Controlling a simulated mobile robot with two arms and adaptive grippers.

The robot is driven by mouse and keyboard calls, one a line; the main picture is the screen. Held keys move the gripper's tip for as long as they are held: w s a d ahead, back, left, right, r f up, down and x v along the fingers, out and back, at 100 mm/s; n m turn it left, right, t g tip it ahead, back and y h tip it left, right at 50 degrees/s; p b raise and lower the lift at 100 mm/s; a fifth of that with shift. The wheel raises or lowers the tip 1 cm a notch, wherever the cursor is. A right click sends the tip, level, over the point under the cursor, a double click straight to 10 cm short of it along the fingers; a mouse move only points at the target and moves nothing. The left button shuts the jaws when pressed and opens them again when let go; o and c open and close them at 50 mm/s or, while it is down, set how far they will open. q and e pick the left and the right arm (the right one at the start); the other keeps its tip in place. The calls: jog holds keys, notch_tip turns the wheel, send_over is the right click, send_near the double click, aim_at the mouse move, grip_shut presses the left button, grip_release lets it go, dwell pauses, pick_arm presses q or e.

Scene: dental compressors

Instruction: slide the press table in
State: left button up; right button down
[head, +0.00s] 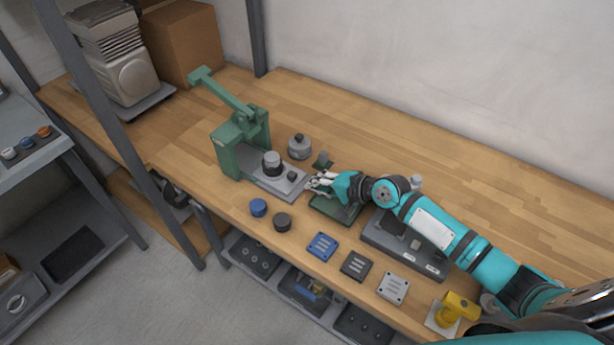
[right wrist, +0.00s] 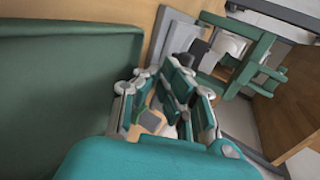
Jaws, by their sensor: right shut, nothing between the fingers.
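The green press (head: 240,143) stands on the wooden bench with its lever raised toward the back left. Its grey press table (head: 270,180) sticks out of the frame toward the right, with a grey round piece (head: 272,162) and a small dark knob (head: 292,175) on it. My right gripper (head: 314,182) is shut and empty at the outer right end of the table; I cannot tell whether it touches. In the right wrist view the closed fingers (right wrist: 172,105) point toward the press (right wrist: 240,55) and the grey table (right wrist: 178,38). My left gripper is out of view.
A green tray (head: 335,209) lies beneath my right gripper. A grey round part (head: 300,147) stands behind the table. Several square plates line the front edge. The bench's back right is clear.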

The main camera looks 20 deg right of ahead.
jog(key=shift+w+a+r, duration=0.25)
jog(key=shift+w+a, duration=0.45)
jog(key=shift+w, duration=0.25)
jog(key=shift+w+a+f, duration=0.1)
jog(key=shift+w+a, duration=0.15)
jog(key=shift+w, duration=0.05)
jog(key=w+a, duration=0.2)
jog(key=w, duration=0.1)
jog(key=w+a+b, duration=0.1)
jog(key=w+a, duration=0.1)
jog(key=w, duration=0.1)
jog(key=w+a+b, duration=0.1)
jog(key=w+a, duration=0.2)
jog(key=shift+f, duration=0.1)
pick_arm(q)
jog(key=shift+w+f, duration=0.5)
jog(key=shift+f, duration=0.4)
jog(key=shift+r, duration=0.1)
